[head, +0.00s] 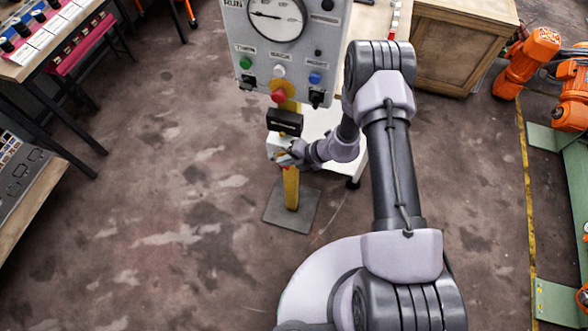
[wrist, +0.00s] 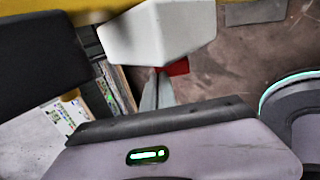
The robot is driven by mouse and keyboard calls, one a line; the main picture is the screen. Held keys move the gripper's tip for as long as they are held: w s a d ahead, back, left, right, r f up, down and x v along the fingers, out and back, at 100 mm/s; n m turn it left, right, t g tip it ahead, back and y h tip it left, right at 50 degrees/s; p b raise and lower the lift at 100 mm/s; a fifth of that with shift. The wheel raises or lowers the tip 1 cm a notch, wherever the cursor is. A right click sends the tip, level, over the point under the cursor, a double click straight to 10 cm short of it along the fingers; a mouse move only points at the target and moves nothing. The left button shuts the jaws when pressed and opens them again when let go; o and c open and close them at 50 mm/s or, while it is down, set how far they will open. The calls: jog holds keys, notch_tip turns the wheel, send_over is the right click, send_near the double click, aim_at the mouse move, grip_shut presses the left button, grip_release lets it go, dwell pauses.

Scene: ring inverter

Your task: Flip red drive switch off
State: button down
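A white box (head: 279,149) is mounted on the yellow post below the control panel. In the wrist view a white box (wrist: 160,32) fills the upper middle, and a small red part (wrist: 176,68) shows just under it, partly hidden. The red part looks like the red switch, but its position cannot be read. My gripper (head: 292,153) is right beside the white box, at its lower right in the head view. Its fingers are mostly hidden, so I cannot tell whether they touch the red part or whether they are open or shut.
A black box (head: 284,121) sits on the post just above the white box. The control panel (head: 284,50) above carries a gauge, coloured buttons and black switches. The post's grey base plate (head: 291,206) stands on open floor. A wooden cabinet (head: 458,48) and orange robots (head: 528,62) are at right.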

jog(key=shift+w+a+r+h, duration=0.1)
jog(key=shift+w+a+h, duration=0.15)
jog(key=shift+a+h, duration=0.15)
jog(key=shift+a+g+h, duration=0.2)
jog(key=shift+g+h, duration=0.1)
jog(key=shift+w, duration=0.1)
jog(key=shift+d, duration=0.1)
jog(key=shift+p, duration=0.3)
jog(key=shift+r+p, duration=0.55)
jog(key=shift+r, duration=0.15)
